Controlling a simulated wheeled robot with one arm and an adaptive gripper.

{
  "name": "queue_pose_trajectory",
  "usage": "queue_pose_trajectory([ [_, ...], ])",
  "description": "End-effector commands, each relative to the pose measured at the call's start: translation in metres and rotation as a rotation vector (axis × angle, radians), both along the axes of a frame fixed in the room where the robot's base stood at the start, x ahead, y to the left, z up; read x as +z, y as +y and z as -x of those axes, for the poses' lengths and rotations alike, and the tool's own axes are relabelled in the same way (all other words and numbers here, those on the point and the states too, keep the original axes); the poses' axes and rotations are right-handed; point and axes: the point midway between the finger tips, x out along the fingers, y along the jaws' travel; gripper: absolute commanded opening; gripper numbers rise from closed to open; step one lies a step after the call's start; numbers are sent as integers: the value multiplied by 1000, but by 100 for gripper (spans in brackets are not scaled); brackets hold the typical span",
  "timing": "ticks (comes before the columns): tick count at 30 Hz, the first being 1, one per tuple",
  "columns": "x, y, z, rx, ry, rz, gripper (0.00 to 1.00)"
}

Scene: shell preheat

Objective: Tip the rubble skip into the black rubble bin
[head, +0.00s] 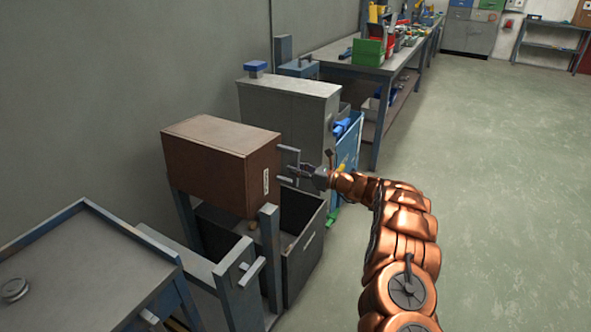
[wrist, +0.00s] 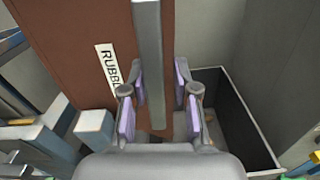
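The rubble skip (head: 215,160) is a brown box held up level between blue-grey posts in the head view. Its white label, partly reading "RUBB", faces my wrist camera, where the brown skip wall (wrist: 70,45) fills the upper left. A grey bar handle (wrist: 149,60) stands out from that side. My gripper (head: 297,170) is at the handle, fingers open on either side of the bar, with a gap visible at the right finger. The black rubble bin (head: 304,258) stands on the floor below the skip, partly hidden by a post; its interior shows in the wrist view (wrist: 240,115).
A grey cabinet (head: 290,112) and a blue panel (head: 346,150) stand just behind the skip. A blue-grey table (head: 80,265) is at the front left. A workbench (head: 350,68) runs along the wall. The floor (head: 500,190) to the right is clear.

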Motion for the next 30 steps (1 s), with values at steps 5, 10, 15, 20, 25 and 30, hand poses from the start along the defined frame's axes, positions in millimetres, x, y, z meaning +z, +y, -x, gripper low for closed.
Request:
queue_pose_trajectory([
  [5, -1, 1, 1, 3, 0, 1, 44],
  [10, -1, 2, 1, 5, 0, 0, 44],
  [15, 0, -3, 4, 5, 0, 0, 44],
  [20, 1, -21, 14, 3, -1, -1, 44],
  [25, -1, -49, 31, 2, 2, 0, 44],
  [30, 0, -75, 46, 3, -1, -1, 44],
])
